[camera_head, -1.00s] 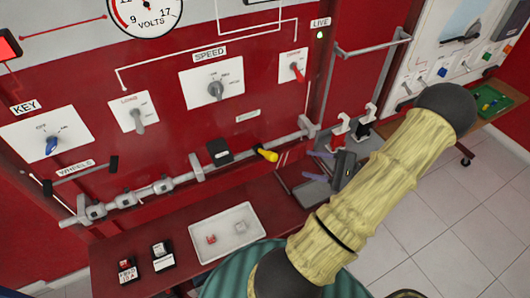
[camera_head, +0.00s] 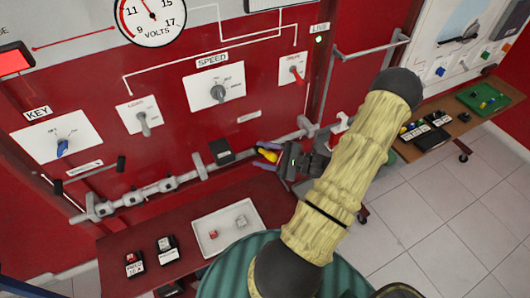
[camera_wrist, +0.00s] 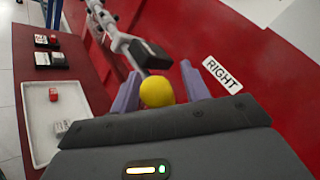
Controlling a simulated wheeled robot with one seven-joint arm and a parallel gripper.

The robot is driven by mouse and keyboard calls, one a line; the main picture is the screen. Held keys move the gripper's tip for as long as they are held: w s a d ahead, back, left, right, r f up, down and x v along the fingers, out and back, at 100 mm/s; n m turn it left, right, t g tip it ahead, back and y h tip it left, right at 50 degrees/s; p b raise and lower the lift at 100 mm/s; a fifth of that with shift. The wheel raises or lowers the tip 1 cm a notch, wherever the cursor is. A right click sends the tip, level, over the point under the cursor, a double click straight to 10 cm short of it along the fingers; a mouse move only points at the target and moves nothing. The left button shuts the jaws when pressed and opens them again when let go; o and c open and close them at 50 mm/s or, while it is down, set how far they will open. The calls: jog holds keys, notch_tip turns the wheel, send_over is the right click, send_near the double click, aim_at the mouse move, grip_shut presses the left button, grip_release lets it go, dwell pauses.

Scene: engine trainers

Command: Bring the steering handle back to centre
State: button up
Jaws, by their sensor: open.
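The steering handle's yellow knob (camera_head: 266,155) sticks out from the grey linkage rail low on the red panel, just right of a black block (camera_head: 220,151). In the wrist view the round yellow knob (camera_wrist: 157,92) sits between the two purple fingers of my gripper (camera_wrist: 161,86). The fingers are open, with a visible gap on the right side of the knob; whether the left finger touches it I cannot tell. In the head view my gripper (camera_head: 268,158) is at the knob, coming from the right. A RIGHT label (camera_wrist: 222,75) is on the panel beside the right finger.
A white tray (camera_head: 208,247) with small blocks stands on the red shelf (camera_head: 118,250) below the rail, near small black labelled boxes (camera_head: 134,264). The panel above has several knobs and a key switch (camera_head: 62,146). A wooden table (camera_head: 452,124) stands at the right.

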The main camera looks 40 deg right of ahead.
grip_shut()
